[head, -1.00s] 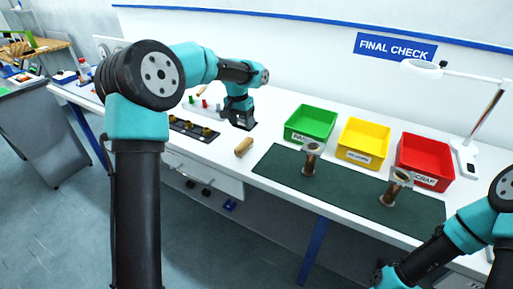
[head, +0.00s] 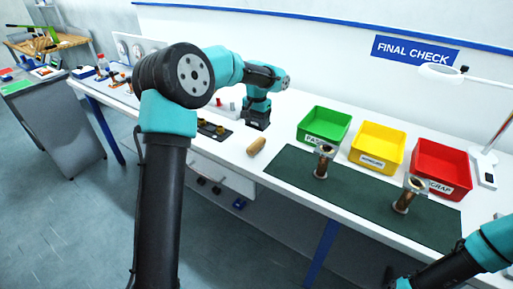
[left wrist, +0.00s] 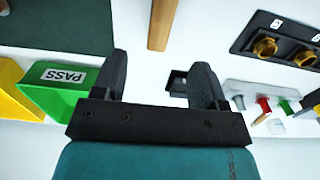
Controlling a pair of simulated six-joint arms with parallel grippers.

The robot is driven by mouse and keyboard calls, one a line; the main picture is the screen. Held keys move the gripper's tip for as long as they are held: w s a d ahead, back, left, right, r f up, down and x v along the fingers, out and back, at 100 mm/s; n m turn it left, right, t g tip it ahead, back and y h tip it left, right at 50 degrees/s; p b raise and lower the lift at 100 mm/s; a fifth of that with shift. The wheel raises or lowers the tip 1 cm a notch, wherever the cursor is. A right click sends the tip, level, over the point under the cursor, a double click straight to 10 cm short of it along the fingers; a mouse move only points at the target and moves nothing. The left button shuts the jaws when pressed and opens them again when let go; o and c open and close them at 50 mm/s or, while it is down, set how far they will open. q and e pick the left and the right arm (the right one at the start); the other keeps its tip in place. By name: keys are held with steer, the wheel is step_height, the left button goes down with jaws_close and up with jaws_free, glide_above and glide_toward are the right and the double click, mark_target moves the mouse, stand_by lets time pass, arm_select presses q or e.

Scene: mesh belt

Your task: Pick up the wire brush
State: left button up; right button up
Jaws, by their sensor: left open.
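A wooden piece (head: 256,146), which seems to be the wire brush's handle, lies on the white bench left of the green mat. It also shows at the top of the left wrist view (left wrist: 161,24), cut off by the frame edge. I cannot make out bristles. My left gripper (head: 257,124) is low over the bench just behind the wooden piece. In the left wrist view its fingers (left wrist: 160,78) are apart with nothing held, and the wooden piece is beyond them.
Green (head: 324,125), yellow (head: 377,147) and red (head: 442,168) bins stand behind the dark green mat (head: 361,203). Two metal flanged parts stand on the mat. A black tray (left wrist: 280,42) with brass fittings is left of the gripper.

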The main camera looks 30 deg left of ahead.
mark_target(256, 143)
arm_select(q)
step_height(256, 143, down, 7)
steer(key=shift+r, duration=0.2)
steer(key=shift+f, duration=0.1)
steer(key=shift+w+a+f, duration=0.1)
steer(key=shift+f, duration=2.4)
steer(key=shift+c, duration=0.4)
steer(key=c, duration=1)
